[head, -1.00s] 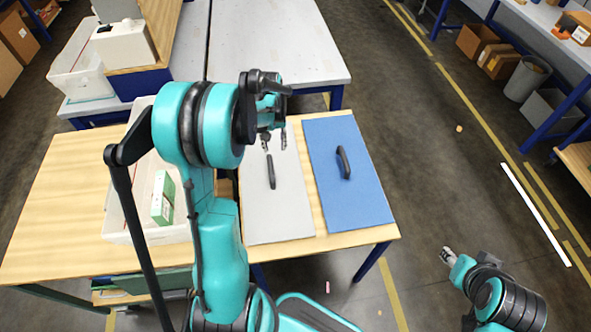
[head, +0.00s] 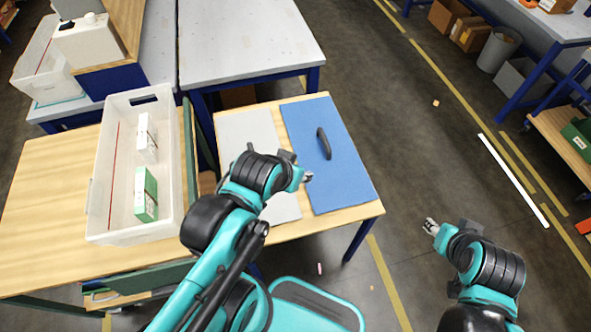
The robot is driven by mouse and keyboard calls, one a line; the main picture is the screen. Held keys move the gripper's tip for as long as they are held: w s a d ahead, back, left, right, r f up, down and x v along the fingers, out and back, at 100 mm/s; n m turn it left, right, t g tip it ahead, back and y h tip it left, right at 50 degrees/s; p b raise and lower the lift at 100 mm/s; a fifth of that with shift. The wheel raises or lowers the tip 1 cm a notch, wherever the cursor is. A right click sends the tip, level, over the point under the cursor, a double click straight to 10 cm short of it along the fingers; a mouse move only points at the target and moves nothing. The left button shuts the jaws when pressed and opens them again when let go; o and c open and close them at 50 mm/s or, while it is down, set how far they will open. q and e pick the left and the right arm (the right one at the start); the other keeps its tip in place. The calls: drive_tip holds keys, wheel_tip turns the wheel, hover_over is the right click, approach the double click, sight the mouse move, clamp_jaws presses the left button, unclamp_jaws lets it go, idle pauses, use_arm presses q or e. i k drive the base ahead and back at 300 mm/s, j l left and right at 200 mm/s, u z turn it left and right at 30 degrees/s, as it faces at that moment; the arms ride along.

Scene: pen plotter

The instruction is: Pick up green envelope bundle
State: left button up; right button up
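A green and white bundle (head: 146,195), which looks like the green envelope bundle, stands in the near part of a white bin (head: 112,222) on the wooden table. A white bundle (head: 146,138) stands behind it in the same bin. My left gripper (head: 305,177) is over the grey and blue panels, to the right of the bin and well apart from the bundle. Its fingers are small and partly hidden, so I cannot tell their opening. My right gripper (head: 431,227) is over the floor at the right, with its fingertips close together and no object visible in it.
A grey panel (head: 240,128) and a blue panel (head: 350,180) with a black handle (head: 324,143) lie on the table's right part. A grey table (head: 250,40) stands behind. Another white bin (head: 40,75) is at the upper left. Open floor lies to the right.

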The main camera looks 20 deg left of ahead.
sight(145, 194)
drive_tip(key=l+u, duration=0.1)
drive_tip(key=u, duration=2.2)
drive_tip(key=k+z, duration=0.4)
drive_tip(key=k+l+z, duration=0.1)
drive_tip(key=z, duration=0.25)
drive_tip(key=i+j+z, duration=0.15)
drive_tip(key=j+z, duration=1.05)
drive_tip(key=j, duration=0.65)
